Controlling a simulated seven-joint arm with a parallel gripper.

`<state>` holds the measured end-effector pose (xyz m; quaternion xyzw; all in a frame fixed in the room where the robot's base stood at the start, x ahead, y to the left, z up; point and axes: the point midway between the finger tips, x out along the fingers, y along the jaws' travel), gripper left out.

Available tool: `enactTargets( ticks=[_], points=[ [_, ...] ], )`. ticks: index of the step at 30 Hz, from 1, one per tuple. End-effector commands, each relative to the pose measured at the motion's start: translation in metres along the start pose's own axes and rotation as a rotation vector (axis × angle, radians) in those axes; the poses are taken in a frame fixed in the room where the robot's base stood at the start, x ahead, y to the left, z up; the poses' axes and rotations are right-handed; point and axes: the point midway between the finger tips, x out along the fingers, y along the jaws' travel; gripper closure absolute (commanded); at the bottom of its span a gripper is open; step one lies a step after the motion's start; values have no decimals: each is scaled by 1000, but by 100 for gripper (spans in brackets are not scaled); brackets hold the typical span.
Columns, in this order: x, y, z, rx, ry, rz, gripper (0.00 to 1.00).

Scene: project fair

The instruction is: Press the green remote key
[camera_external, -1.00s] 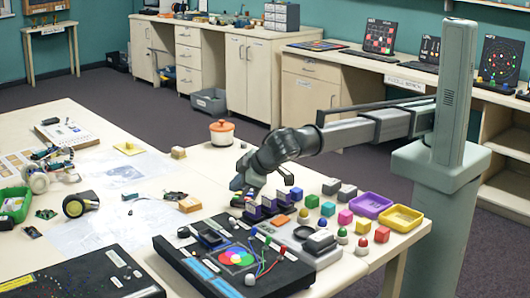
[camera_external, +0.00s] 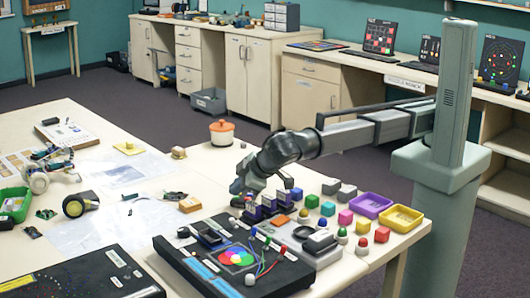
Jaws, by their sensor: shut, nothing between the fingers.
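My gripper (camera_external: 238,194) is at the end of the arm, low over the table, just behind and left of the purple holder (camera_external: 285,208). Its fingers are shut with nothing visible between them, though they are small and dark here. I cannot pick out a remote or a green key for certain; the gripper and the purple holder may hide part of that area.
A black board (camera_external: 205,275) with a coloured disc and wires lies in front of the gripper.

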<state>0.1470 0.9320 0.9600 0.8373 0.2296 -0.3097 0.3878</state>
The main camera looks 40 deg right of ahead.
Motion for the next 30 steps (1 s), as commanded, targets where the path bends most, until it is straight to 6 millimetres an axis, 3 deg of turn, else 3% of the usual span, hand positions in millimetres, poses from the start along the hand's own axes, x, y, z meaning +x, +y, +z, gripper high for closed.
enactTargets(
  ticks=[30],
  points=[
    [-7,5,-5,0,0,0,100]
  ],
)
